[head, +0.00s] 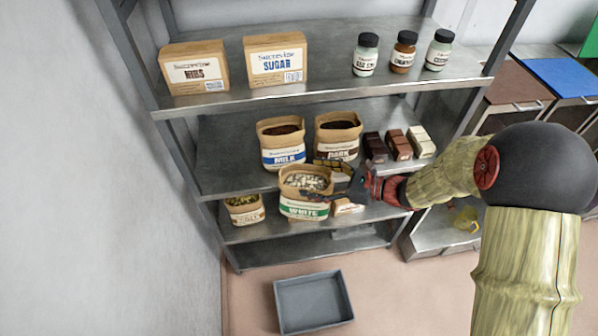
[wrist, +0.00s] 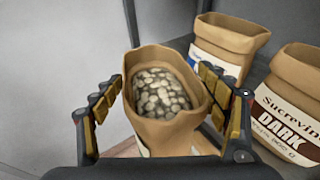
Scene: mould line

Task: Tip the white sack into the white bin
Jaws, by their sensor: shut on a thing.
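The white sack (head: 304,208) is an open brown paper bag with a green "WHITE" label, full of pale chips. It is upright in front of the middle and lower shelves; I cannot tell whether its base touches anything. My gripper (head: 330,178) reaches it from the right and is shut on it. In the wrist view the fingers (wrist: 162,82) flank the sack (wrist: 178,128), one on each side, and its open mouth shows the chips. No bin that I can identify as the white bin is in view; lidded bins stand at the right.
Milk (head: 283,155) and dark (head: 337,150) sacks stand behind on the middle shelf, beside chocolate bars (head: 398,145). A small sack (head: 244,213) is lower left. Bins with brown (head: 517,82) and blue (head: 562,77) lids stand right. A grey tray (head: 280,312) lies on the floor.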

